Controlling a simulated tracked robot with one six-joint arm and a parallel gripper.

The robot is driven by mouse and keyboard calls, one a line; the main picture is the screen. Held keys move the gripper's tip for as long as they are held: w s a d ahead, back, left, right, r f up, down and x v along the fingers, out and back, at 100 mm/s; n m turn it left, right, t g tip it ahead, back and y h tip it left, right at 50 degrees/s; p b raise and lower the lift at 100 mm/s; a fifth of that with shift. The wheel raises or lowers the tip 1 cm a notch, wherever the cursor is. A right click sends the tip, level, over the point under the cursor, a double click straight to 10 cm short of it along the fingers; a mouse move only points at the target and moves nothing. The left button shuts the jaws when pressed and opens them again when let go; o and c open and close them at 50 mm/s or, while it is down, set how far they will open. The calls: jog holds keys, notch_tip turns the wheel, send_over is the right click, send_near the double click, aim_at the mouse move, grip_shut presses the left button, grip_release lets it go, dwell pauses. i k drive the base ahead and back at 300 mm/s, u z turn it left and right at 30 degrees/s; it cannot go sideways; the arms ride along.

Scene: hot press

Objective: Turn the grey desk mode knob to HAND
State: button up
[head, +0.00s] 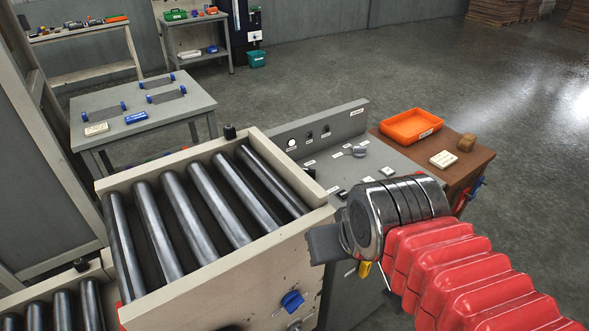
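The grey control desk (397,166) stands right of the roller conveyor. A grey knob (358,151) sits on its sloping top with small white labels around it, too small to read, so I cannot tell its setting. My gripper (322,243) is at the near side of the desk, by the conveyor's right edge, lower in the picture than the knob and apart from it. My red-sleeved arm comes in from the lower right. The gripper's fingers show only edge-on, so their opening cannot be told. My wrist hides part of the desk's front.
The roller conveyor (231,275) has a blue knob (292,301) on its side. An orange tray (411,126), a white labelled block (443,159) and a brown block (466,142) lie on the brown table (478,155). A grey table (196,101) stands behind. The floor at right is clear.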

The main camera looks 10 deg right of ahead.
aim_at(312, 172)
jog(key=u, duration=1.15)
jog(key=k, duration=1.45)
jog(key=z, duration=0.3)
jog(key=i, duration=1)
jog(key=z, duration=0.05)
